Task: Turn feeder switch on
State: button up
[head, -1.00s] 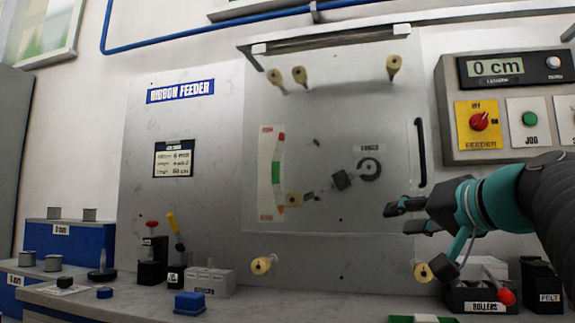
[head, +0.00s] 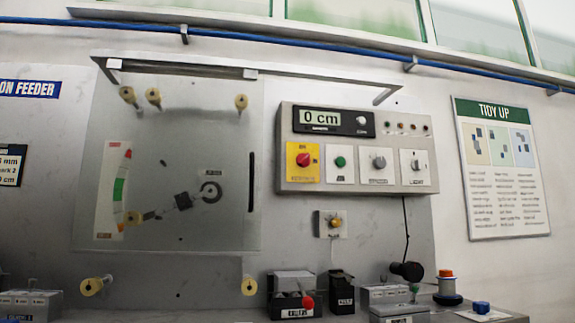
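The control box (head: 286,185) is on the grey wall panel, right of the feeder's clear cover. On it are a yellow plate with a red rotary knob (head: 303,160), a green button (head: 340,162), and a grey knob (head: 379,163). A small switch on a white plate (head: 415,167) sits at its right end. The labels under them are too blurred to read surely, so I cannot tell which is the feeder switch. The display (head: 320,118) reads 0 cm. A separate plate with a yellow knob (head: 335,223) is below the box. My gripper is not in view.
The clear cover (head: 225,190) with a dark handle (head: 251,183) hangs left of the box. Below, the bench holds a rollers bin (head: 290,285), a black felt box (head: 341,292) and a red-topped item (head: 446,285). A tidy-up poster (head: 500,165) is at right.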

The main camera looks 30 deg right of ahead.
aim_at(303, 160)
jog(key=k, duration=0.25)
jog(key=z, duration=1.45)
jog(key=i, duration=0.65)
jog(key=u, duration=1.3)
